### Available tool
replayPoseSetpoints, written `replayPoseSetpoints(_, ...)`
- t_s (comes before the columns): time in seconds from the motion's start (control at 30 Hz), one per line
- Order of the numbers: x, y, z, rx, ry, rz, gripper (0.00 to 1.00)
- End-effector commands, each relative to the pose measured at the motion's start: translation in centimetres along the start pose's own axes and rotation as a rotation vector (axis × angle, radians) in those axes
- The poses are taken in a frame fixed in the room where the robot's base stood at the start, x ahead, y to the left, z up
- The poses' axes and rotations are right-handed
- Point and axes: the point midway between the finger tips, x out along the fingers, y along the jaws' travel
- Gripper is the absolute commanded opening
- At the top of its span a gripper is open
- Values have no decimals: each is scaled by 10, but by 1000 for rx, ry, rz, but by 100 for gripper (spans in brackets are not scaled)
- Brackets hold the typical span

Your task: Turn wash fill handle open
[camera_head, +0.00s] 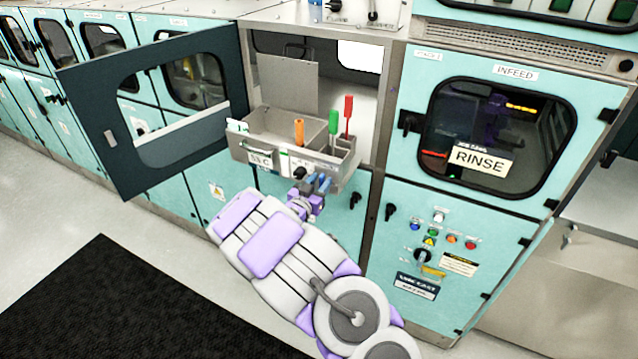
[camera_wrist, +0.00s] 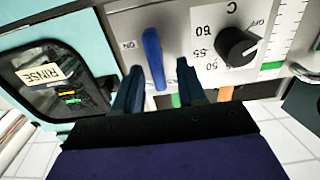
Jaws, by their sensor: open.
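The blue handle (camera_wrist: 153,58), which I take to be the wash fill handle, is on a light grey panel in the wrist view. Its long bar runs roughly up and down in that picture, beside an "ON" label. My gripper (camera_wrist: 161,68) is open, with one dark blue finger on each side of the handle's lower end. I cannot tell whether either finger touches it. In the head view my gripper (camera_head: 317,184) is at the front of the grey control box (camera_head: 345,181). There the handle is hard to tell from the blue fingers.
A black knob (camera_wrist: 238,46) with a numbered dial sits right of the handle in the wrist view. The dark cabinet door (camera_head: 125,165) stands open at left. An orange, a green and a red handle rise from the box. The "RINSE" window (camera_head: 480,161) is at right.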

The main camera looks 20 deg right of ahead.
Motion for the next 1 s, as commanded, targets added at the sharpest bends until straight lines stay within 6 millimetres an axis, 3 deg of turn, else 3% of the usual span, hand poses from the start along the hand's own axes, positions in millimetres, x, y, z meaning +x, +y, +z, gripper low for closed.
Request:
replayPoseSetpoints(0.07, 0, 0, 0, 0, 0, 0, 40)
replayPoseSetpoints(0.5, 0, 0, 0, 0, 0, 0, 0)
replayPoseSetpoints(1.0, 0, -2, -1, -60, -2, -1, 0)
